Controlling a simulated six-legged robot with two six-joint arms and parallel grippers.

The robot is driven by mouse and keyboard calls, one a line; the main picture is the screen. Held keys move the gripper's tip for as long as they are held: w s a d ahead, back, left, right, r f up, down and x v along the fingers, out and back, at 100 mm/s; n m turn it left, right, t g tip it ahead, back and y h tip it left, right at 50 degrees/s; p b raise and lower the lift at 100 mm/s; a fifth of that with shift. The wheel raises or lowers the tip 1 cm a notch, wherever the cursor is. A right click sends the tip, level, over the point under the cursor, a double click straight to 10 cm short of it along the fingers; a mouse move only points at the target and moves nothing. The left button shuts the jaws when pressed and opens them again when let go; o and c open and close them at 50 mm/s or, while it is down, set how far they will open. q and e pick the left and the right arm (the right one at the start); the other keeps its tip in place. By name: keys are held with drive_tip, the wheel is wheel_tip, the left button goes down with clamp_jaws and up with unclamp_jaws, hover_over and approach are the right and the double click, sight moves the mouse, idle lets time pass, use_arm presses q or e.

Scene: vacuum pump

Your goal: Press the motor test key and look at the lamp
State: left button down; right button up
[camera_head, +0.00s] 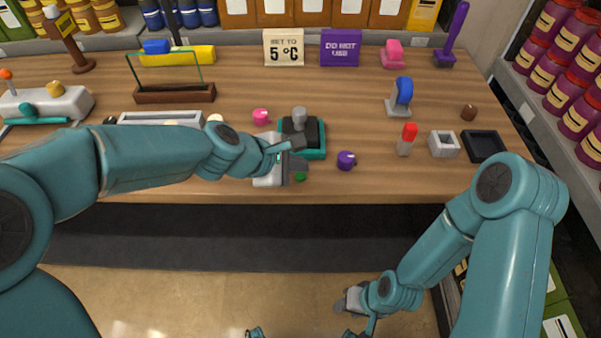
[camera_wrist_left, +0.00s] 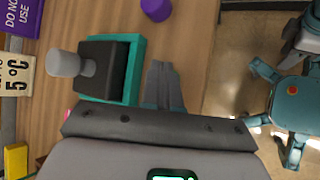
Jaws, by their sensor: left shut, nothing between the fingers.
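A pump-like device with a dark body, grey cylinder and teal base (camera_head: 315,153) stands on the wooden table; it also shows in the left wrist view (camera_wrist_left: 133,70). My left gripper (camera_head: 299,164) is shut and empty at the near side of this device, close to the table's front edge. Its closed fingers (camera_wrist_left: 161,72) show in the left wrist view beside the teal base.
A purple knob-like thing (camera_head: 346,160) stands right of the device and a pink one (camera_head: 261,117) behind it. A red-topped block (camera_head: 407,138), a grey square cup (camera_head: 444,144) and a black tray (camera_head: 484,146) stand further right. Signs (camera_head: 284,48) stand at the back.

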sight(297, 177)
use_arm(q)
drive_tip(key=shift+f, duration=0.1)
idle(0.7)
drive_tip(key=shift+f+b, duration=0.35)
drive_tip(key=shift+b, duration=0.05)
drive_tip(key=shift+f+b, duration=0.4)
idle(0.5)
drive_tip(key=shift+r, duration=0.15)
drive_tip(key=shift+r+p, duration=0.7)
drive_tip(key=shift+p, duration=0.15)
wheel_tip(297, 177, up, 5)
drive_tip(key=p, duration=0.5)
drive_tip(key=shift+r, duration=0.1)
